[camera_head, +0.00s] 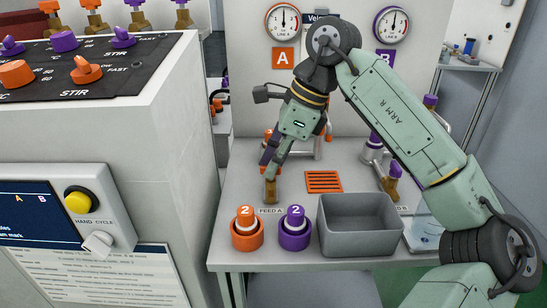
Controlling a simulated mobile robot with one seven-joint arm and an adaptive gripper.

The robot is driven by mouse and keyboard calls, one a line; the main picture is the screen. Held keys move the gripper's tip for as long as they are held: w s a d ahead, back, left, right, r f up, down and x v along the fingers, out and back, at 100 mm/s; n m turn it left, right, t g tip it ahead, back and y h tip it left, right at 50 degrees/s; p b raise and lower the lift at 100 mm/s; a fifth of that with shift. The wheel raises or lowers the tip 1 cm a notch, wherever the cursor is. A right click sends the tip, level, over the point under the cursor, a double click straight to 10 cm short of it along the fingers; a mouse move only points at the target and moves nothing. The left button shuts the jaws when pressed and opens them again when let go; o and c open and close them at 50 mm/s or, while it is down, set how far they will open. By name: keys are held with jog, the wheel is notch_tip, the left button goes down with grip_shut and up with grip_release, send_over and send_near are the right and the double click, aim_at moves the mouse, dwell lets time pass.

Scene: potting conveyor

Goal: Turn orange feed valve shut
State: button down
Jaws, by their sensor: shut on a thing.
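The orange feed valve (270,190) stands on the grey table, with its brass body upright behind the FEED A label. My gripper (271,168) reaches down from the upper right to the top of this valve. Its fingers are shut on the valve's orange handle, which they mostly hide. The handle's exact angle cannot be made out. The purple feed valve (395,172) stands to the right, apart from my gripper, with its brass body below a purple handle.
An orange pot marked 2 (246,232), a purple pot marked 2 (295,230) and a grey bin (358,241) stand along the table front. An orange slotted grate (324,181) lies behind them. A control cabinet (180,140) rises at left; gauges are on the back panel.

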jog(key=shift+n, duration=0.4)
jog(key=c, duration=1.7)
grip_release()
jog(key=v, duration=1.2)
jog(key=shift+w, duration=0.2)
